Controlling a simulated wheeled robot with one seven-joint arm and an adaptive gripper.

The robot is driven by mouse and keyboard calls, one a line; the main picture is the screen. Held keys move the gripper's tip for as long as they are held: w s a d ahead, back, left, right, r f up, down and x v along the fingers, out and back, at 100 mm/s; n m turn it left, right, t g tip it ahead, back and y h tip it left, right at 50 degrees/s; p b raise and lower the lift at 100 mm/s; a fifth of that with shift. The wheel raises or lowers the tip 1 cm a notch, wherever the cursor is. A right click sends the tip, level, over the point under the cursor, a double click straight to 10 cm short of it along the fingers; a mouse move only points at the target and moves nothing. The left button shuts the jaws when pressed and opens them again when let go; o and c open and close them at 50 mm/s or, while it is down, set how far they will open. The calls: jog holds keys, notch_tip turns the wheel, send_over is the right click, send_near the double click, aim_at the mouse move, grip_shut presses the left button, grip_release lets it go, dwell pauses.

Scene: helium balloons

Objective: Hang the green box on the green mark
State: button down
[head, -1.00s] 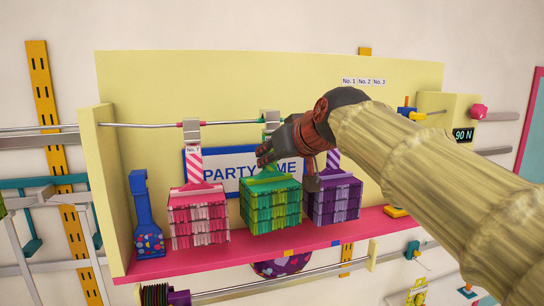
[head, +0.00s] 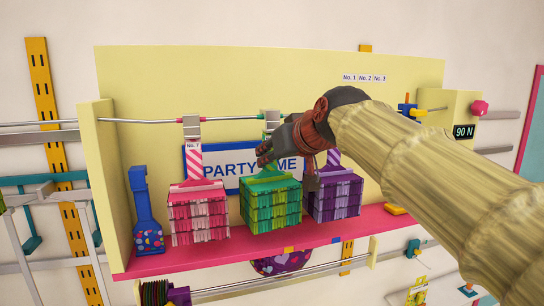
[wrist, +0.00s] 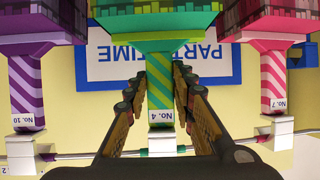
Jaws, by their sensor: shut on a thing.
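The green box (head: 271,205), fringed and striped, hangs upright from the rail in the middle of the shelf. Its green striped strap (wrist: 160,80), tagged No. 4, runs to a pale hook (wrist: 161,137) on the rail. In the wrist view, which is upside down, the green mark (wrist: 181,151) shows on the rail beside and behind this hook. My gripper (head: 265,160) comes from the right; its fingers lie on both sides of the strap, above the box, and are shut on it. In the head view my gripper partly covers the strap.
A pink box (head: 199,212), tagged No. 7, hangs left of the green one. A purple box (head: 335,197) hangs close on its right, partly behind my gripper. A blue bottle-shaped object (head: 145,212) stands far left on the pink shelf (head: 190,257). The display (head: 463,132) reads 90 N.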

dwell(0.3)
jog(key=c, duration=1.5)
grip_release()
jog(key=shift+o, duration=0.4)
jog(key=v, duration=1.1)
jog(key=s+d+f+m+g+h+b, duration=0.1)
jog(key=s+d+f+b, duration=0.3)
jog(key=f, duration=1.7)
jog(key=s+d+f+m+g+h+b, duration=0.2)
jog(key=s+d+f+b, duration=0.3)
jog(key=f, duration=1.6)
jog(key=s+d+f+m+g+h+b, duration=0.1)
jog(key=s+d+f+b, duration=0.4)
jog(key=s+f+b, duration=0.8)
jog(key=shift+s+f+m+g+h, duration=0.4)
jog(key=shift+s+f+g, duration=0.8)
jog(key=shift+f, duration=2.95)
